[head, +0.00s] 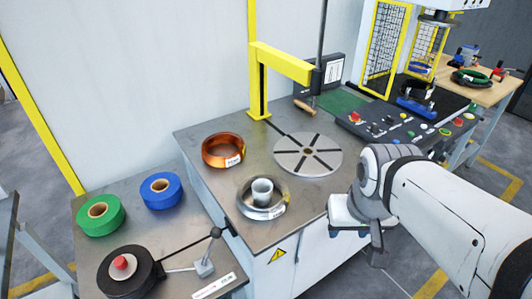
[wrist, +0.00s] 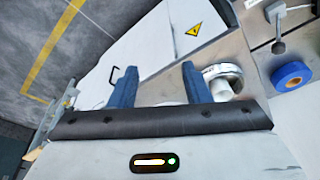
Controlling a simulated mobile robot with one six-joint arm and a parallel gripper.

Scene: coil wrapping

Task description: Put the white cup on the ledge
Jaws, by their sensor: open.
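The white cup (head: 262,188) stands upright inside a silver ring-shaped coil (head: 262,208) on the steel worktable. In the wrist view, the cup (wrist: 219,87) and coil (wrist: 222,70) show just right of the right finger, partly hidden by it. My gripper (wrist: 159,71) is open, with two blue fingers apart and nothing held. In the head view, my gripper (head: 364,228) is to the right of the cup, off the table's front edge and apart from the cup. I cannot tell which surface is the ledge.
On the worktable (head: 215,180) are a copper coil (head: 222,150), a slotted round plate (head: 308,155) and a yellow post (head: 258,85). A side table holds green (head: 100,215) and blue (head: 161,190) tape rolls and a black reel (head: 127,275). A control panel (head: 400,125) lies behind my arm.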

